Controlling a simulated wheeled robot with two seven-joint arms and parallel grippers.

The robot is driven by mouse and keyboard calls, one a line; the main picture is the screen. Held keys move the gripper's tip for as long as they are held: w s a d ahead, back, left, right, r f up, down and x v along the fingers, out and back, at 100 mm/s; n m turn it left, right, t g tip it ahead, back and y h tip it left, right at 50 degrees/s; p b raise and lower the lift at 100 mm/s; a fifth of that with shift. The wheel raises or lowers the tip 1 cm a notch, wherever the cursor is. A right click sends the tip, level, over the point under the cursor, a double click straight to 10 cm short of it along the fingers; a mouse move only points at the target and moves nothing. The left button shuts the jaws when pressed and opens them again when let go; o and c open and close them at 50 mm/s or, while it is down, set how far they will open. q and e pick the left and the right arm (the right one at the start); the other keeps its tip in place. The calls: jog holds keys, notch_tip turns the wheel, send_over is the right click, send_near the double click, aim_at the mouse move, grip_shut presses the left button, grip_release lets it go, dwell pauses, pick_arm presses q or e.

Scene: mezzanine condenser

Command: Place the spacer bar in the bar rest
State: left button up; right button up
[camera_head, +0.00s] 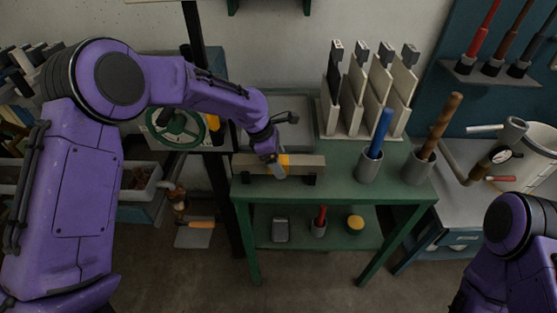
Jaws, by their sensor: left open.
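The spacer bar (306,164), a long pale beige-grey bar, lies level along the front left of the green table. Its underside is at the black supports of the bar rest (309,179), one near each end; I cannot tell whether it is fully seated. My left gripper (279,168) is open at the bar's middle, coming down from above and hiding part of it. A yellow-orange and grey piece shows at the gripper's tip. My right arm shows at the lower right, but its gripper is out of view.
Behind the bar is a grey tray (300,104). A rack of upright pale plates (358,97) stands at the back right. Grey cups hold a blue-handled tool (380,133) and a wooden-handled tool (441,125). A green handwheel (176,128) is at the left.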

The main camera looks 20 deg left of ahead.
pick_arm(q)
jog(key=v, duration=1.2)
